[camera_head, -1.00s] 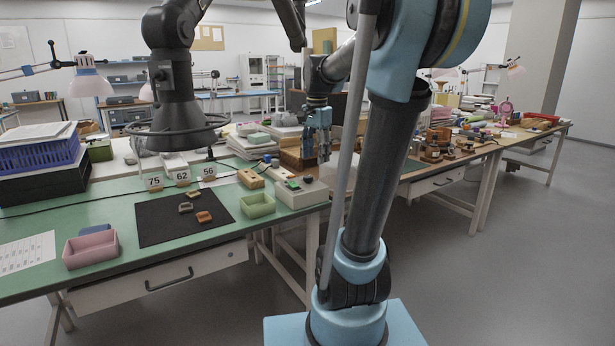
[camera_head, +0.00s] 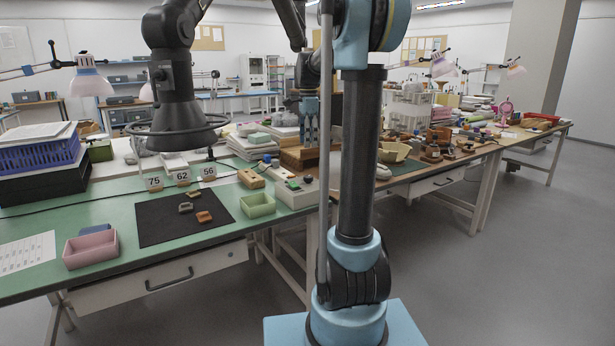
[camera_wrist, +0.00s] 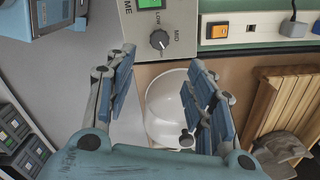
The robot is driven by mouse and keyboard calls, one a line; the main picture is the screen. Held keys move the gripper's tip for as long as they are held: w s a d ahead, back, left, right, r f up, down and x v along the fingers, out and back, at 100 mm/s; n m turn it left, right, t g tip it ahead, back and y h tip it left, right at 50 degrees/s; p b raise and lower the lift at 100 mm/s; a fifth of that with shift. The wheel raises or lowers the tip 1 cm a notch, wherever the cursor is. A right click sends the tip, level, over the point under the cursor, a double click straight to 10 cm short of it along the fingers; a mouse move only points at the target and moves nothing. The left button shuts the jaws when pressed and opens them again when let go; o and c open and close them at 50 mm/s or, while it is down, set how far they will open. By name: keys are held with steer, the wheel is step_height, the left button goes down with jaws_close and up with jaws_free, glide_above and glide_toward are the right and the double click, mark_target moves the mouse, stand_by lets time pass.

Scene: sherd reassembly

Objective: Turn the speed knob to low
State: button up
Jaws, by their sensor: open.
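The speed knob (camera_wrist: 159,40) is a small dark round knob on a pale control box (camera_wrist: 178,18). The printed words LOW and MID show near it; its exact setting is too small to tell. A lit green switch (camera_wrist: 150,3) is beside it. In the head view the box (camera_head: 296,197) stands at the right end of the green bench, with the knob (camera_head: 307,180) on top. My gripper (camera_wrist: 163,68) is open and empty. In the wrist view the knob appears between and beyond its fingertips, apart from them. In the head view my gripper (camera_head: 309,128) hangs above and behind the box.
A power strip (camera_wrist: 255,28) with an orange switch and plugs lies beside the box. A white rounded object (camera_wrist: 172,108) shows between my fingers, farther off. A green tray (camera_head: 258,206) and a dark mat (camera_head: 184,219) lie left of the box.

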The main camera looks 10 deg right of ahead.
mark_target(308, 176)
step_height(308, 176, down, 14)
steer(key=shift+f, duration=0.1)
stand_by(0.5)
steer(key=shift+c, duration=0.5)
steer(key=c, duration=1)
